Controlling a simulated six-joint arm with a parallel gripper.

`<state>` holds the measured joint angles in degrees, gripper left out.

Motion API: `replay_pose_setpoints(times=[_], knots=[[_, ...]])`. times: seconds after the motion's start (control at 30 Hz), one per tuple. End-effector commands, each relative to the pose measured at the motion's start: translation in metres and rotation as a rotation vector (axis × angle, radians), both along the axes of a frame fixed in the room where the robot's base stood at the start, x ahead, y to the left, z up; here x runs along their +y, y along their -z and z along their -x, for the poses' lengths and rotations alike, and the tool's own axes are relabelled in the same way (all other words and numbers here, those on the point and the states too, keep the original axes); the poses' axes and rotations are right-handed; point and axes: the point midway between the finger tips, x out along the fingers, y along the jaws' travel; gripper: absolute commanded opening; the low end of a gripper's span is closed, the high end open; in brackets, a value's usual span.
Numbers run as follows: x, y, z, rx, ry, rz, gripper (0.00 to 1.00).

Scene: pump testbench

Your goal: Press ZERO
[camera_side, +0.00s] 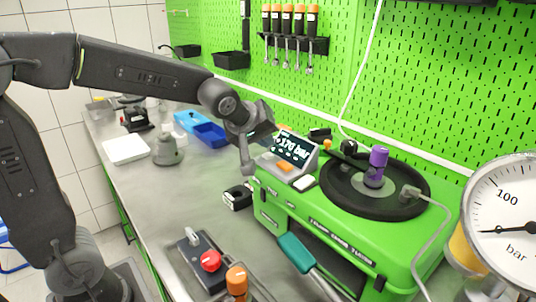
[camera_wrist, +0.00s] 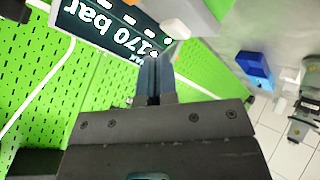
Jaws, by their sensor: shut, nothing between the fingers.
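A small display unit (camera_side: 292,148) stands on the green testbench (camera_side: 345,215) and reads about 170 bar. It also shows upside down in the wrist view (camera_wrist: 100,28). An orange button (camera_side: 284,166) is on its sloped front, and a white pad (camera_side: 304,183) lies in front of it. No ZERO label is legible. My gripper (camera_side: 247,168) is shut and empty, pointing down at the left side of the display unit. In the wrist view the closed fingers (camera_wrist: 155,65) overlap the display's edge, close to a white rounded piece (camera_wrist: 175,29). I cannot tell whether they touch anything.
A black round plate with a purple-topped fitting (camera_side: 378,157) is right of the display. A pressure gauge (camera_side: 508,215) stands at the far right. A red button box (camera_side: 208,262) and a green-handled lever (camera_side: 297,252) are in front. Blue bins (camera_side: 209,133) sit behind my gripper.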

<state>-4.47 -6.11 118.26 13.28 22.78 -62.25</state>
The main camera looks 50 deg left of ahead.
Motion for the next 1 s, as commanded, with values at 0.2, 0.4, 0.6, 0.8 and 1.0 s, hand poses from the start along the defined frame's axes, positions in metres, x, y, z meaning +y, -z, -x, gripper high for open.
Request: replay_pose_setpoints(times=[0.2,0.4,0.6,0.8,1.0], knots=[[0.0,0.0,0.0,0.0,0.0,0.0,0.0],[0.0,0.0,0.0,0.0,0.0,0.0,0.0],[0.0,0.0,0.0,0.0,0.0,0.0,0.0],[0.0,0.0016,0.0,0.001,-0.001,0.0,0.0],[0.0,0.0079,-0.0001,0.001,0.001,0.001,0.0]])
